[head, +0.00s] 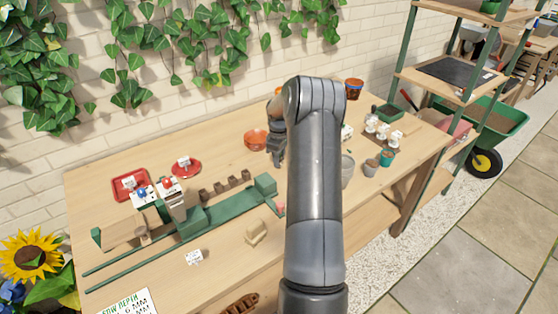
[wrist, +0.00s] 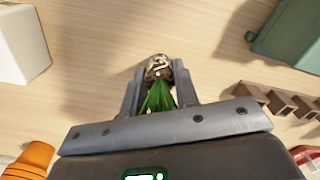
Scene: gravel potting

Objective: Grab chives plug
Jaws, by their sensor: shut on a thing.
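My gripper (wrist: 158,82) is shut on the chives plug in the wrist view. The plug has a speckled root ball (wrist: 158,67) between the fingertips and green leaves (wrist: 157,97) that point back toward the palm. In the head view my gripper (head: 277,160) is over the middle of the wooden table (head: 225,160), beside my arm. I cannot make out the plug in the head view. In the wrist view bare wood lies around the fingertips; I cannot tell the exact height of the plug above it.
A green railed fixture (head: 225,217) and a brown notched rack (head: 225,185) lie left of my gripper. Red dishes (head: 133,184) stand at the left. A teal pot (head: 387,158) and small labelled items stand at the right.

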